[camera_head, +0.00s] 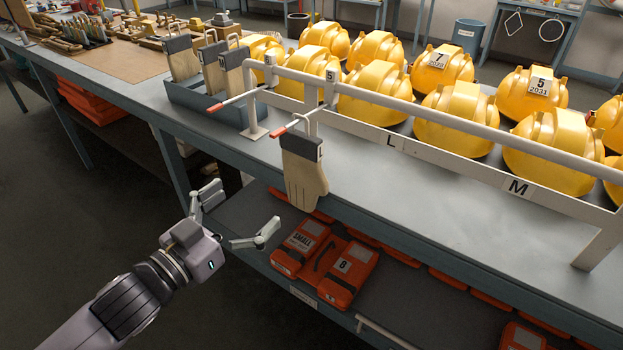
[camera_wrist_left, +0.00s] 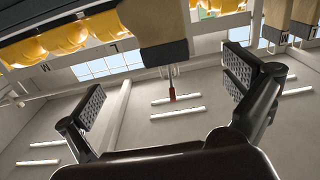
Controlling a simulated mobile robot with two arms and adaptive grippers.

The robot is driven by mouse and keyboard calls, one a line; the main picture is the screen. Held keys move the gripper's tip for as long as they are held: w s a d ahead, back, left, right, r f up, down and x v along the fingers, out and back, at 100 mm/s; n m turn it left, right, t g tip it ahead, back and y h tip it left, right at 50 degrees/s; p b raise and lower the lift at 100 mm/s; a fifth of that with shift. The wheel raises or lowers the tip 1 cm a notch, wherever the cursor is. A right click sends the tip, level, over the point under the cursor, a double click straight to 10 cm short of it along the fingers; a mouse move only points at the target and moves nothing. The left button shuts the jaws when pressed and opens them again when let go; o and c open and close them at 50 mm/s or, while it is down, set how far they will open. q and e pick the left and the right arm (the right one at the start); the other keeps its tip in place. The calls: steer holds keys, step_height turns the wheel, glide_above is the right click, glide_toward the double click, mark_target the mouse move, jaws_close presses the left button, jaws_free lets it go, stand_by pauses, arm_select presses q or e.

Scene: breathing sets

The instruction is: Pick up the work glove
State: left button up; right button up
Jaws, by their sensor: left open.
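A tan work glove (camera_head: 305,182) with a dark cuff hangs fingers down from a hook with a red-tipped prong, at the front edge of the bench. It also shows at the top middle of the left wrist view (camera_wrist_left: 160,22), its dark cuff toward the middle. My left gripper (camera_head: 238,212) is open and empty, to the left of the glove and a little lower in the head view. In the left wrist view, its two padded fingers (camera_wrist_left: 162,95) are spread wide, with the glove beyond them and not touching. My right gripper is not in view.
A rail (camera_head: 430,117) runs along the bench in front of several yellow helmets (camera_head: 460,118). More gloves (camera_head: 182,57) stand in a blue-grey rack (camera_head: 190,98) left of the hook. Orange cases (camera_head: 348,275) lie on the lower shelf beneath the glove.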

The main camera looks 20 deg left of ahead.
mark_target(298, 160)
arm_select(q)
steer(key=p+x, duration=0.1)
steer(key=x, duration=0.9)
steer(key=shift+w+p, duration=0.1)
steer(key=shift+p, duration=0.25)
steer(key=shift+w+d+f, duration=0.1)
steer(key=shift+w+d, duration=0.1)
steer(key=shift+w, duration=0.55)
steer(key=p+x, duration=0.1)
steer(key=x, duration=0.3)
steer(key=shift+w+d+p, duration=0.15)
steer(key=shift+w+p, duration=0.15)
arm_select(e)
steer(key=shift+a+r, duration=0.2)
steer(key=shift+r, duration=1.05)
